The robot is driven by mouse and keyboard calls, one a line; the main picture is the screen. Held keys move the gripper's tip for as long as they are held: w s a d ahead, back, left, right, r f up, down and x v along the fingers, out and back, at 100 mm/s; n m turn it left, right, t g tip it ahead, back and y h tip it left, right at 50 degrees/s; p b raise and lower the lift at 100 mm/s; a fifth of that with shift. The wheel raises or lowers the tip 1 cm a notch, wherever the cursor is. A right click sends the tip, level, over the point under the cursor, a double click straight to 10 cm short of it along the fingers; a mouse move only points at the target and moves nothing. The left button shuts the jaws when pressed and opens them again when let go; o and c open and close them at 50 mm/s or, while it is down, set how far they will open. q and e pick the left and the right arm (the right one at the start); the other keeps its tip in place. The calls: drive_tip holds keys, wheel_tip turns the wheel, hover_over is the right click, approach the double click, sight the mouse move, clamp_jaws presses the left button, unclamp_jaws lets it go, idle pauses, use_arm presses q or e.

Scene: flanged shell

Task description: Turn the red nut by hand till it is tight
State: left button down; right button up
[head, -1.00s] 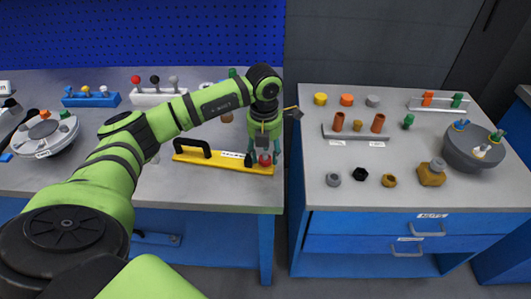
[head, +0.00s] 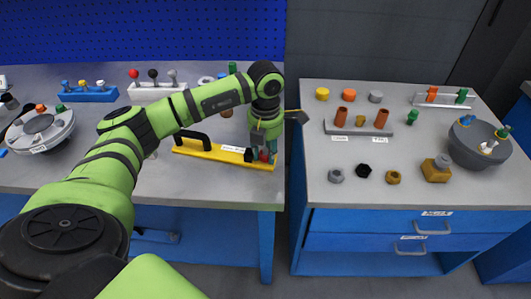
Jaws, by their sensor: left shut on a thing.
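The red nut (head: 264,156) is at the right end of a yellow bar (head: 213,152) with a black handle, on the left bench. It shows only as a small red patch between my fingers. My left gripper (head: 262,155) points down over that end of the bar and is shut on the red nut. The fingers hide most of the nut and whatever it sits on. My right gripper is not in view.
A grey flanged disc (head: 40,130) with coloured knobs lies at the far left. Blue (head: 88,94) and white (head: 155,92) racks stand behind my arm. Across a gap, the right bench holds loose nuts, a grey rack (head: 358,128) and a grey bowl (head: 480,147).

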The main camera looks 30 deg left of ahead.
sight(266, 153)
use_arm(q)
drive_tip(key=shift+w, duration=0.1)
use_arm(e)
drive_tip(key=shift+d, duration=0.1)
use_arm(q)
drive_tip(key=c, duration=1.1)
unclamp_jaws()
drive_tip(key=shift+c, duration=0.2)
drive_tip(key=shift+r, duration=0.1)
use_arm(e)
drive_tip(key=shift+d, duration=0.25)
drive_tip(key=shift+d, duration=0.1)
use_arm(q)
drive_tip(key=shift+r, duration=4)
